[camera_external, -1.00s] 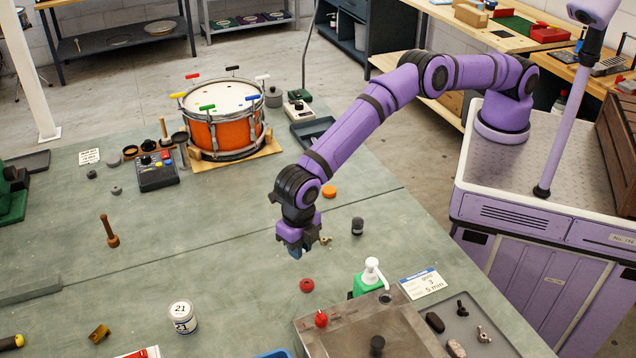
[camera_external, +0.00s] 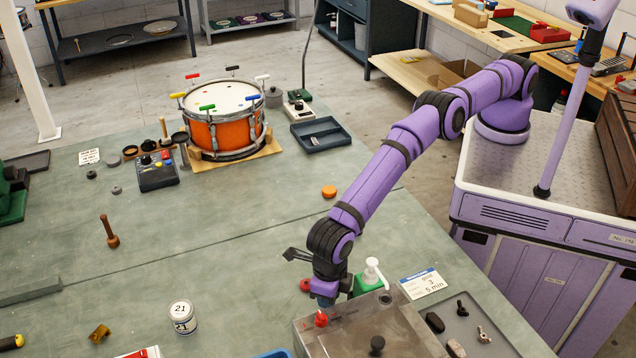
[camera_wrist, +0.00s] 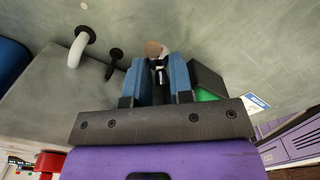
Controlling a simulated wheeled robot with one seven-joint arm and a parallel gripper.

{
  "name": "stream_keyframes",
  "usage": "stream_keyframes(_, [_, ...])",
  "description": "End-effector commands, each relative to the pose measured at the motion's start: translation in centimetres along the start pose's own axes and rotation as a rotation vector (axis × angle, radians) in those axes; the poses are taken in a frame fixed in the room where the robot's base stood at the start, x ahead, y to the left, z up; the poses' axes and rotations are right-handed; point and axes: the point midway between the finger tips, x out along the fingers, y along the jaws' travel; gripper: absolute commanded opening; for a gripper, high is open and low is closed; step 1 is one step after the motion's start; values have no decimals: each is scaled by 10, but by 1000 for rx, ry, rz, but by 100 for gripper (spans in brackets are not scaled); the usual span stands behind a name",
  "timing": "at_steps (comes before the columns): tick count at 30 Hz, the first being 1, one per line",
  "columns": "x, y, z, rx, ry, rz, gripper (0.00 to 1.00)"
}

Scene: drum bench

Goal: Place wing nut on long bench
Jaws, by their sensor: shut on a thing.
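My gripper (camera_external: 325,297) is low over the green-grey bench top (camera_external: 230,275), beside the green pump bottle (camera_external: 367,283). In the wrist view its blue fingers (camera_wrist: 158,82) are close together around a small dark and pale thing (camera_wrist: 158,70). Its shape is too small and covered to tell whether it is a wing nut. In the external view the arm hides it. A pale wing-shaped piece (camera_external: 483,334) and a black one (camera_external: 461,308) lie on the grey tray (camera_external: 440,312) at the lower right.
A metal box with a red knob (camera_external: 321,319) stands just in front of my gripper. A numbered can (camera_external: 183,318) and drum (camera_external: 225,130) stand further left. The middle bench is mostly clear.

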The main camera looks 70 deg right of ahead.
Motion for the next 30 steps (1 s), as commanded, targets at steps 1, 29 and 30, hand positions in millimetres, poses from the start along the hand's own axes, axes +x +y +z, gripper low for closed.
stream_keyframes(1, [6, 0, 0, 0, 1, -2, 0])
stream_keyframes(29, [36, 0, 0, 0, 0, -1, 47])
stream_keyframes(30, [35, 0, 0, 0, 0, -1, 47])
